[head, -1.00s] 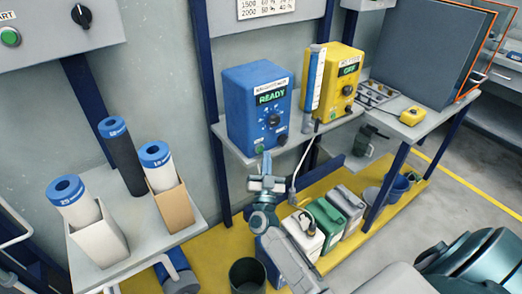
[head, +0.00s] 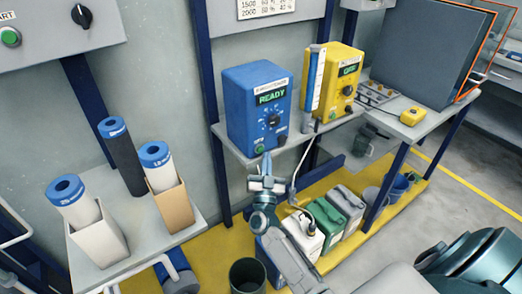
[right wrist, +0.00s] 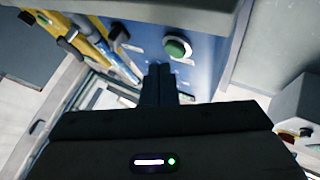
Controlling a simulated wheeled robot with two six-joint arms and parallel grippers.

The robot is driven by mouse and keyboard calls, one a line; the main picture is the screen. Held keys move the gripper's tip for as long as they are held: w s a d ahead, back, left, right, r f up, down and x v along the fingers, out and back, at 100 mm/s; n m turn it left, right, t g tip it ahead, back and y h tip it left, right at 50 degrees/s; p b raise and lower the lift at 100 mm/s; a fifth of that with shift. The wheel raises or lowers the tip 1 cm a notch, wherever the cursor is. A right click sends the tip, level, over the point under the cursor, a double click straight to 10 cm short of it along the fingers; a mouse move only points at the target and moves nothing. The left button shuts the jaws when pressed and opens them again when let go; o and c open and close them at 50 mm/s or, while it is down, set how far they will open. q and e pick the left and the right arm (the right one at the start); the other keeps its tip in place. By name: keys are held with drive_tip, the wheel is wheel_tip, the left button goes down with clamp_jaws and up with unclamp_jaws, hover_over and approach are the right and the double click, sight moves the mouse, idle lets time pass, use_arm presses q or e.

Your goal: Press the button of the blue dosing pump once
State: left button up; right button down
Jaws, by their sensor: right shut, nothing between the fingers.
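The blue dosing pump (head: 250,107) stands on a grey shelf, and its display reads READY. Its green button (head: 259,149) is low on the front face, left of a black part and below a dial. My right gripper (head: 266,158) is shut and empty, with its tips pointing up at the lower front of the pump. In the right wrist view the shut fingers (right wrist: 160,70) are just below and left of the green button (right wrist: 177,48). They look apart from it, though the depth of the gap is hard to judge. My left gripper is not in view.
A yellow pump (head: 341,85) stands right of the blue one, with a blue-and-white tube (head: 314,85) between them. A hose (head: 297,172) hangs below the shelf. Jerrycans (head: 325,220) stand underneath. A grey side table (head: 190,217) holds filter cartridges at left.

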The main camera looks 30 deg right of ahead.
drive_tip(key=shift+w, duration=0.1)
idle(0.5)
drive_tip(key=shift+w, duration=0.35)
drive_tip(key=shift+w+a, duration=0.1)
drive_tip(key=shift+w, duration=0.35)
idle(0.7)
drive_tip(key=shift+s+p, duration=0.65)
drive_tip(key=shift+s, duration=0.25)
